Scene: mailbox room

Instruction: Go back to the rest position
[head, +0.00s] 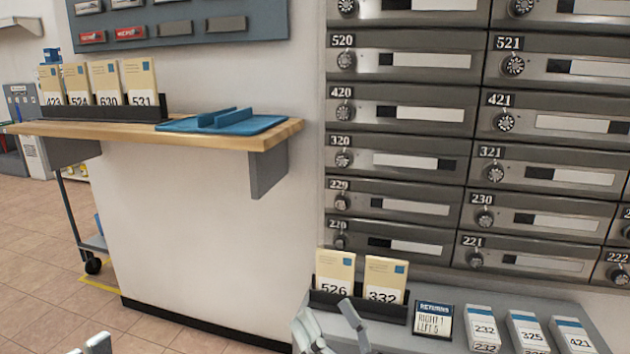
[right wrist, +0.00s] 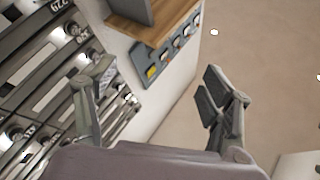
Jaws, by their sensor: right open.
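My right gripper (head: 330,320) is at the bottom middle of the head view, in front of the grey ledge. Its fingers are spread apart with nothing between them. In the right wrist view the two fingers (right wrist: 160,80) stand wide apart and empty. Only the fingertips of my left gripper (head: 90,346) show at the bottom left edge of the head view, over the floor. The rest of it is out of frame, so I cannot tell how far it is open.
A grey ledge (head: 459,339) holds a black rack (head: 372,310) with cards 526 and 332, a small sign (head: 432,320) and several white boxes. Mailboxes (head: 395,160) rise behind. A wooden shelf (head: 215,139) carries a blue tray (head: 266,122) and cards. Floor at left is open.

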